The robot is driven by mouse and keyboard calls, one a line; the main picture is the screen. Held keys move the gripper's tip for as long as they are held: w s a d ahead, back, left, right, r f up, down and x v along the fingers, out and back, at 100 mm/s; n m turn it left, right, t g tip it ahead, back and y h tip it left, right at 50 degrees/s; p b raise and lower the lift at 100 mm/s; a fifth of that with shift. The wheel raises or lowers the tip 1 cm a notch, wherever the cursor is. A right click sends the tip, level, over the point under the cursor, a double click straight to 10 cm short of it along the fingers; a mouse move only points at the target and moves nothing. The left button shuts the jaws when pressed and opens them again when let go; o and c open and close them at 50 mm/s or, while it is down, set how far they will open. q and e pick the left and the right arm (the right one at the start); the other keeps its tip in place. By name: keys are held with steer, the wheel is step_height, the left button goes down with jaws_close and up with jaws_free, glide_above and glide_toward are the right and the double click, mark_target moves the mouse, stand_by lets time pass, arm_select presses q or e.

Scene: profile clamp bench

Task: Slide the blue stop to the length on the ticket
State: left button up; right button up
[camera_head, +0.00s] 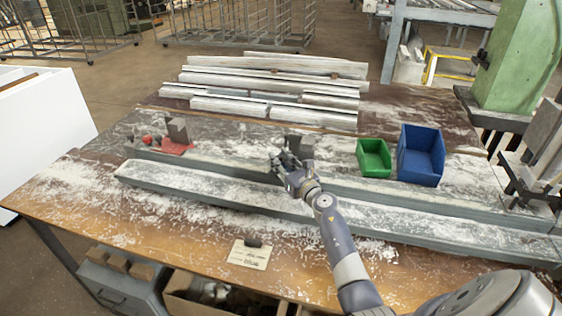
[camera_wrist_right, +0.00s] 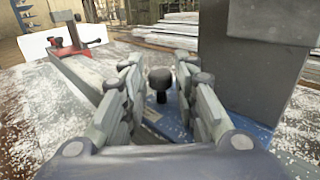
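The blue stop carries an upright grey block (camera_head: 301,145) and stands on the rear rail (camera_head: 225,162), partly hidden behind my right gripper (camera_head: 280,164). In the right wrist view its blue base (camera_wrist_right: 258,133) and dark round knob (camera_wrist_right: 160,80) show. My right gripper is open there (camera_wrist_right: 160,95), with the knob between its spread fingers; I see no clear contact. The ticket (camera_head: 250,255) lies at the bench's front edge under a dark clip; its writing is too small to read. My left gripper is not in view.
A red fixture (camera_head: 173,146) with a grey block sits at the rail's left end. Green (camera_head: 374,158) and blue (camera_head: 420,155) bins stand behind the rail on the right. A long front rail (camera_head: 200,189) lies nearer. Several pale profiles (camera_head: 270,83) lie at the back.

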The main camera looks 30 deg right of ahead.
steer(key=shift+c, duration=0.3)
jaws_close()
steer(key=shift+s+d, duration=0.1)
steer(key=shift+o, duration=0.3)
jaws_free()
steer(key=shift+s, duration=0.1)
steer(key=s, duration=0.8)
steer(key=s+a, duration=0.1)
steer(key=s, duration=0.3)
steer(key=shift+d, duration=0.1)
